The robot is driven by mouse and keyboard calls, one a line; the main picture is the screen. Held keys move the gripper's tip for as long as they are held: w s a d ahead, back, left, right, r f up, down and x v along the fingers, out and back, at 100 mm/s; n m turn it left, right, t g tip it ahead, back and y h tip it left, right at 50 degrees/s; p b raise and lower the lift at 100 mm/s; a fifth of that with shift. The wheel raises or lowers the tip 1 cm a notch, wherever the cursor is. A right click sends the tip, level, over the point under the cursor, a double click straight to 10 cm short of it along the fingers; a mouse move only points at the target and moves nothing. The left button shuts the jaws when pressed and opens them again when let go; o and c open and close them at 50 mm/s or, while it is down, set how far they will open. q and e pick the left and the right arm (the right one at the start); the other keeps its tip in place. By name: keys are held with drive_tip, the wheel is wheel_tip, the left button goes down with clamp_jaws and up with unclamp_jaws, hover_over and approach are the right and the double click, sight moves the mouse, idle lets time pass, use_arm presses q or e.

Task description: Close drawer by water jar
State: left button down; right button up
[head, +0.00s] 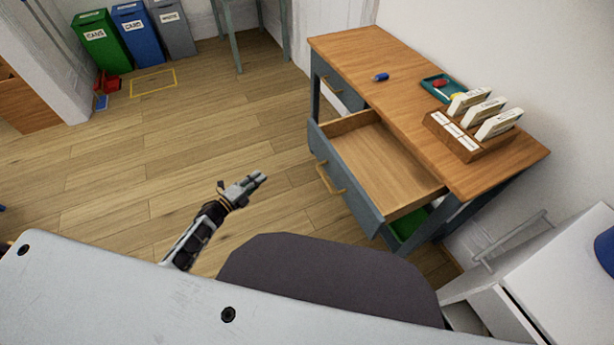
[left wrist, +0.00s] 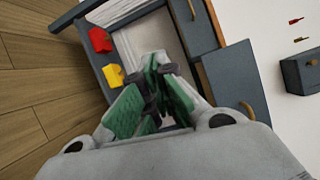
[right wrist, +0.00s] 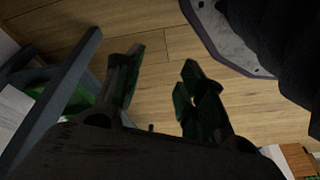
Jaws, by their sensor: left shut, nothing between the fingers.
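A wooden-topped grey desk (head: 365,50) has an open drawer (head: 385,160) pulled out toward the left, with a brass handle (head: 329,177) on its front. The drawer looks empty. My left gripper (head: 262,178) is shut and empty, above the floor to the left of this drawer and apart from it. Its closed fingers also show in the left wrist view (left wrist: 157,68). My right gripper (right wrist: 163,60) is outside the head view; in the right wrist view its fingers are apart, with floor between them. No water jar can be clearly identified.
Floor left of the desk is free. The left wrist view shows red (left wrist: 100,40) and yellow (left wrist: 113,75) items.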

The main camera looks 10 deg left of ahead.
use_arm(q)
drive_tip(key=s+d+r+m+g+h+b, duration=0.2)
drive_tip(key=r+m+g+h+b, duration=0.3)
drive_tip(key=m, duration=0.8)
drive_tip(key=s+d+r+m+g+h+b, duration=0.2)
drive_tip(key=r+m+g+h+b, duration=0.3)
drive_tip(key=m, duration=0.8)
drive_tip(key=shift+s+d+r+m+g+b, duration=0.35)
drive_tip(key=shift+d+r+g+b, duration=0.5)
drive_tip(key=shift+b, duration=0.9)
use_arm(e)
drive_tip(key=w+a+r, duration=0.1)
drive_tip(key=w+r, duration=0.1)
drive_tip(key=r, duration=0.3)
drive_tip(key=w+a+r+t+y, duration=0.1)
drive_tip(key=w+a+r, duration=0.1)
drive_tip(key=r, duration=0.3)
drive_tip(key=shift+a+r+t+y, duration=0.25)
drive_tip(key=shift+r+t+y, duration=0.05)
drive_tip(key=shift+r, duration=0.05)
use_arm(q)
drive_tip(key=shift+w+d+f+g, duration=0.15)
drive_tip(key=shift+d+f+g, duration=0.05)
drive_tip(key=shift+d+g, duration=0.05)
use_arm(e)
drive_tip(key=shift+w, duration=0.1)
